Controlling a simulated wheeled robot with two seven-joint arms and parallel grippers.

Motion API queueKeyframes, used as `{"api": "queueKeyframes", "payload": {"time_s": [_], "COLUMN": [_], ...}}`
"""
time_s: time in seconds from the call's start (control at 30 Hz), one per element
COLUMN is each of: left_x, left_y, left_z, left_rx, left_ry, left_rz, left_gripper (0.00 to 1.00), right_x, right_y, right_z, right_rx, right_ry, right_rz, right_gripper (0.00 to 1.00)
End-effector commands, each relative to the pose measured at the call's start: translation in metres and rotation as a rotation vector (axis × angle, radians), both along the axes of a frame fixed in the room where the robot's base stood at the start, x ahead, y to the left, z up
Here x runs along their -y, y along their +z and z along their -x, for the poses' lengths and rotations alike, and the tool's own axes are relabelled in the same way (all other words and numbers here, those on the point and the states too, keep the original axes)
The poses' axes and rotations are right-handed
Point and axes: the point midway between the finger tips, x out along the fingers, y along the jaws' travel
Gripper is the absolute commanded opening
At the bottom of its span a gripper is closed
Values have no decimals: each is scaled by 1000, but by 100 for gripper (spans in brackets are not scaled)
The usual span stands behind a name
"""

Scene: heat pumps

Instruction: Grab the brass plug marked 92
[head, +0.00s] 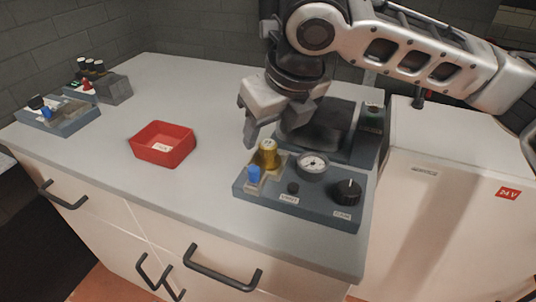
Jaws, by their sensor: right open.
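A brass-coloured plug (268,153) stands upright on the blue-grey panel (310,208) near the counter's front right. Any number on it is too small to read. My right gripper (264,130) is open, just above and behind the plug, its fingers pointing down. Nothing shows between its fingers. One finger hangs to the left of the plug's top; the other is partly hidden by the gripper's body. My left gripper is out of view.
Beside the plug, the panel carries a blue cap (254,174), a round gauge (313,165) and a black knob (347,191). A dark device (318,128) stands behind. A red tray (163,145) sits left, with clear counter around it. More fittings (58,114) stand far left.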

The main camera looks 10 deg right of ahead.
Motion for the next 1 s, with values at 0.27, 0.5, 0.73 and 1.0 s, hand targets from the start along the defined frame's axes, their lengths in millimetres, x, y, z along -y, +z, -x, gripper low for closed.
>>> {"api": "queueKeyframes", "payload": {"time_s": [0.27,0.5,0.73,1.0], "left_x": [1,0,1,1], "left_y": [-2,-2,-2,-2], "left_z": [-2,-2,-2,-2], "left_rx": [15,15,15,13], "left_ry": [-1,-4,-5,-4], "left_rz": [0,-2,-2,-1], "left_gripper": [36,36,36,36], "right_x": [1,-1,-1,-1], "right_y": [-40,-45,-45,-45], "right_z": [-11,-14,-14,-14], "right_rx": [-3,0,0,1], "right_ry": [-1,-1,0,0], "right_rz": [2,0,0,0], "right_gripper": [54,54,15,0]}}
